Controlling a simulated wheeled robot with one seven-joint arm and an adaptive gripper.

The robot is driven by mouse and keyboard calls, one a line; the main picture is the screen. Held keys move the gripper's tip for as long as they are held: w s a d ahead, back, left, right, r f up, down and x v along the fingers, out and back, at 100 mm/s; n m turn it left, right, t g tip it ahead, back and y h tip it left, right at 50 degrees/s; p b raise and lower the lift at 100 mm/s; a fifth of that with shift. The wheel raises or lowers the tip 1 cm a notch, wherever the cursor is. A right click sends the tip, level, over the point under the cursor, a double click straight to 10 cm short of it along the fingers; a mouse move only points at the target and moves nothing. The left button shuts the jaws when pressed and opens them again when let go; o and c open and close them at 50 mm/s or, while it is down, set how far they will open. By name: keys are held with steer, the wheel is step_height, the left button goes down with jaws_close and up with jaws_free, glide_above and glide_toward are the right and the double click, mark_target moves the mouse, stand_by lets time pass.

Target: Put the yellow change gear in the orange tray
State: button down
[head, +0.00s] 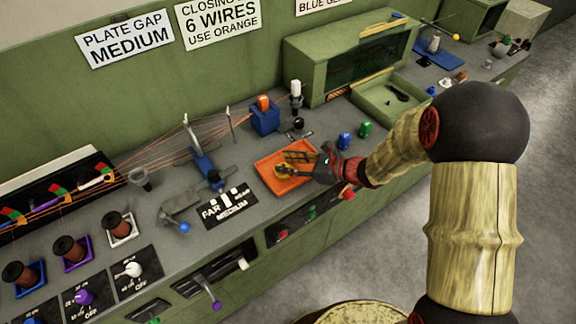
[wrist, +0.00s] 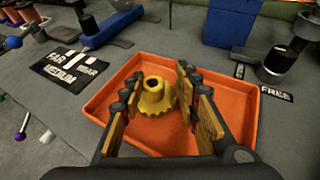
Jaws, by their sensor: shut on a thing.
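The yellow change gear (wrist: 153,96) is a toothed ring with a raised hub, and it sits between the fingertips of my gripper (wrist: 155,92) in the wrist view. My gripper is shut on it. The gear is within the outline of the orange tray (wrist: 245,125); I cannot tell whether it touches the tray floor. In the head view the orange tray (head: 272,184) lies on the grey bench, with my gripper (head: 290,165) reaching in from its right and the gear (head: 282,172) at the fingertips. The fingers partly hide the gear there.
A blue block with an orange top (head: 265,115) stands behind the tray. A black-and-white label plate (head: 230,206) lies to its left. Blue (head: 344,141) and green (head: 366,129) small pieces stand to its right. A green cabinet (head: 345,60) is at the back.

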steer(key=shift+r, duration=0.1)
steer(key=shift+f, duration=0.2)
steer(key=c, duration=1.3)
jaws_free()
steer(key=shift+r, duration=0.2)
